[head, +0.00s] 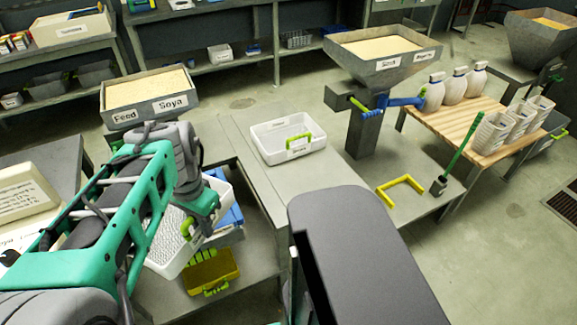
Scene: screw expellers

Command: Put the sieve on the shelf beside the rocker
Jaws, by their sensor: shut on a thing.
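A white tray with a perforated floor, which looks like the sieve (166,252), hangs tilted below my gripper (197,226). The sieve is over a low grey shelf (258,262) at lower centre-left. On that shelf are a yellow box with green handles (212,272) and a blue container (229,212), partly hidden behind the sieve. I cannot tell which thing is the rocker, or whether the sieve touches the shelf.
A white bin with a green handle (288,143) stands on the grey bench. A hopper labelled Feed Soya (150,100) is behind my arm; another hopper (385,60) stands right of centre.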

